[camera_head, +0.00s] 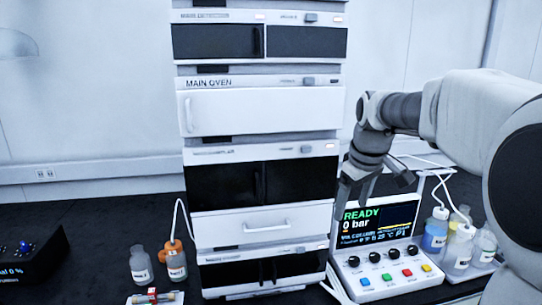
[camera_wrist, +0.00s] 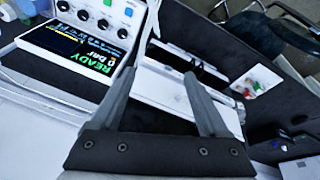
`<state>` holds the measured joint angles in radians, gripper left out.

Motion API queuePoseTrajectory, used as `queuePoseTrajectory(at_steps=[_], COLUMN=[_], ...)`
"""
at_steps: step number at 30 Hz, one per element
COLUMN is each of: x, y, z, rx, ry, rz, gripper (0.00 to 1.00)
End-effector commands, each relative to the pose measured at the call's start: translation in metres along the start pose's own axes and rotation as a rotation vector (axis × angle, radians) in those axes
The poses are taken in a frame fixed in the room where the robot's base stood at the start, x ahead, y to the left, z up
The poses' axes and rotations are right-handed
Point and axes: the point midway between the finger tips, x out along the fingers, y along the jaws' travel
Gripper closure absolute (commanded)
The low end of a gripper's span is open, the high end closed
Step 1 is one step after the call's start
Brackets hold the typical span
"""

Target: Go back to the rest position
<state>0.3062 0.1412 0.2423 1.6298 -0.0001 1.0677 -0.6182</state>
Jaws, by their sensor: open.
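My gripper (camera_head: 385,188) hangs from my arm at the right of the stack in the head view, in front of the control panel's screen (camera_head: 372,222). In the wrist view my gripper (camera_wrist: 172,62) shows two grey fingers spread apart with nothing between them. The screen, also in the wrist view (camera_wrist: 82,42), reads READY and 0 bar. The chromatography stack (camera_head: 262,108) stands upright in the middle of the head view, with its MAIN OVEN door shut.
Two bottles (camera_head: 139,265) stand left of the stack, behind a small tray (camera_head: 155,297). A black device (camera_head: 30,260) sits at far left. Several bottles (camera_head: 458,248) stand right of the panel, near my arm. Dark bench shows between the black device and the bottles.

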Motion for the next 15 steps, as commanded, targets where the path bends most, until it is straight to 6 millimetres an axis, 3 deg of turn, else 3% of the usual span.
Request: queuePoseTrajectory(at_steps=[1, 6, 15], x=[-0.015, -0.044, -0.076], y=[-0.013, -0.05, -0.109], z=[0.008, 0.039, 0.111], rx=[0.02, 0.111, 0.299], ry=[0.005, 0.025, 0.095], rz=[0.018, 0.061, 0.099], gripper=[0.22, 0.22, 0.22])
